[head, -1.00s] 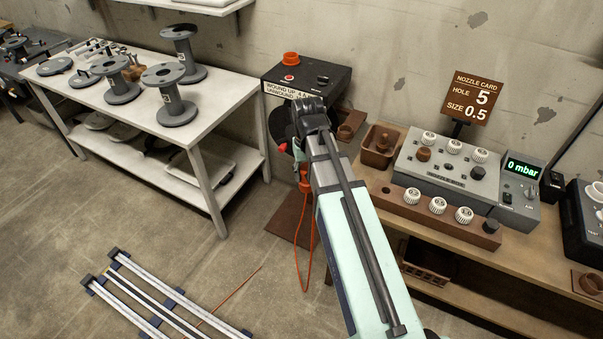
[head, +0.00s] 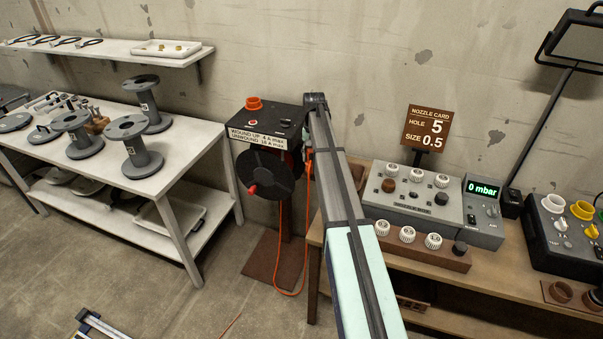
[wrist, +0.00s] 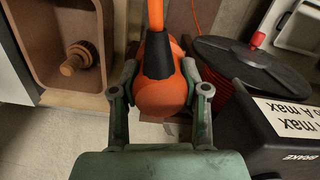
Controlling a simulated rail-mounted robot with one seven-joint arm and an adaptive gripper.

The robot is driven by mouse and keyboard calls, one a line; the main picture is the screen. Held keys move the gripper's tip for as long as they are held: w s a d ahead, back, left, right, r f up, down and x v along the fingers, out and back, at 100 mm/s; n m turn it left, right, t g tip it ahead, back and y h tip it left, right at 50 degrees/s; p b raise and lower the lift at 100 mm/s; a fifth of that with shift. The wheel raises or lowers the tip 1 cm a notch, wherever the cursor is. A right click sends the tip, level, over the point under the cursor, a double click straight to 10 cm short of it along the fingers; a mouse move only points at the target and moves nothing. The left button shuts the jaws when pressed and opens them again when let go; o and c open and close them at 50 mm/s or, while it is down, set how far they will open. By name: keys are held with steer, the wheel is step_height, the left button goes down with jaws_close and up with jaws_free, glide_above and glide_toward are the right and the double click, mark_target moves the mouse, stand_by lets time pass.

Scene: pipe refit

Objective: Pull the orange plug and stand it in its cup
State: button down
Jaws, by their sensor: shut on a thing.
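The orange plug (wrist: 161,92) sits between the two jaws of my gripper (wrist: 160,84) in the wrist view, with a black sleeve and an orange cable at its end. My gripper is shut on it. In the head view my arm hides the gripper and most of the plug; a small orange part (head: 308,154) shows at the arm's left edge. The orange cable (head: 305,225) hangs from there in a loop towards the reel (head: 264,176). An orange ring-shaped cup (head: 253,103) stands on top of the dark box above the reel.
The dark labelled box (head: 268,122) and reel stand left of my arm. A brown bin (wrist: 38,50) with a brown nozzle piece is at the wrist view's left. The bench (head: 520,265) carries a control panel (head: 412,205). A white table (head: 190,150) holds spools.

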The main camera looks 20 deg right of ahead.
steer(key=w+d+f+m+b, duration=0.1)
steer(key=w+d+f+m, duration=0.1)
steer(key=w, duration=0.4)
steer(key=shift+w+d+f, duration=0.15)
steer(key=shift+d+f, duration=0.35)
steer(key=shift+f, duration=0.25)
steer(key=shift+f+b, duration=0.65)
steer(key=shift+f, duration=1.25)
stand_by(2.6)
steer(key=shift+c, duration=0.5)
jaws_free()
step_height(320, 180, up, 8)
steer(key=p, duration=0.3)
steer(key=shift+f, duration=0.25)
stand_by(0.6)
